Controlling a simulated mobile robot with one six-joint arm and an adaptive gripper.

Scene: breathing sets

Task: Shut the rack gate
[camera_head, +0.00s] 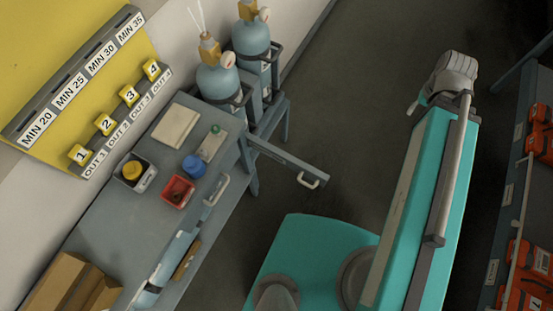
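The rack gate (285,158) is a grey flat bar with a pale handle (312,180) near its free end. It stands open, swung out to the right from the front of the rack (281,110) over the floor. Two blue-grey cylinders with brass-coloured valves stand upright in the rack, a nearer one (219,82) and a farther one (252,38). I cannot make out my gripper in this view.
Shelving with orange-red cases (528,272) stands at the right. Dark floor (345,115) beyond the gate is clear.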

